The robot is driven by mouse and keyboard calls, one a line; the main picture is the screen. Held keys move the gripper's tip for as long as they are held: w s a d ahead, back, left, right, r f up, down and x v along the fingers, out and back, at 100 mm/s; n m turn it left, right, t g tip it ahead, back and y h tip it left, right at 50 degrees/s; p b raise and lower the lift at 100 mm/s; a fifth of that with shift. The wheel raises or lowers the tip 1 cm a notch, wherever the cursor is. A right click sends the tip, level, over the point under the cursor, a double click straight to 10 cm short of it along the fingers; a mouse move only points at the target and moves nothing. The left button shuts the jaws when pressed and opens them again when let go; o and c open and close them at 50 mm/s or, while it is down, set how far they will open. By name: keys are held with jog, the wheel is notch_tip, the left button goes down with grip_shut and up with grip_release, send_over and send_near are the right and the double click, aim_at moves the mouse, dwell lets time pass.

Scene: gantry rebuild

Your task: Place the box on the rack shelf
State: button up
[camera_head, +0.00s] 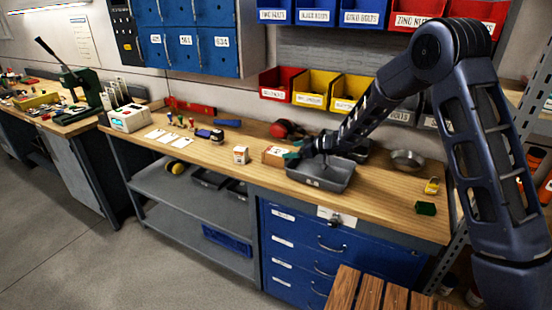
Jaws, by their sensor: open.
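A brown cardboard box (274,156) with a pale label sits on the wooden workbench (380,190), at the left end of a grey tray. A smaller white and orange box (241,155) stands left of it. My arm reaches in from the right, and my gripper (293,158) is low at the right side of the brown box. The gripper is open; its fingers are small and dark here, and I cannot tell whether they touch the box. A metal rack (529,95) with perforated uprights stands at the right edge, with part of a shelf (540,112) showing behind my arm.
The grey tray (322,178) lies just under my wrist. A metal bowl (407,160), a yellow padlock (432,186) and a green block (426,208) lie to the right. Coloured bins (315,88) hang above the bench. A slatted wooden surface (385,292) is at the front.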

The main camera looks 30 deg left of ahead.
aim_at(278, 151)
jog(key=x, duration=0.3)
jog(key=shift+a, duration=0.1)
jog(key=shift+s+x, duration=0.15)
jog(key=shift+x, duration=1.15)
jog(key=shift+s+x, duration=0.1)
jog(key=shift+x, duration=1.2)
jog(key=c, duration=1.5)
jog(key=shift+r, duration=0.15)
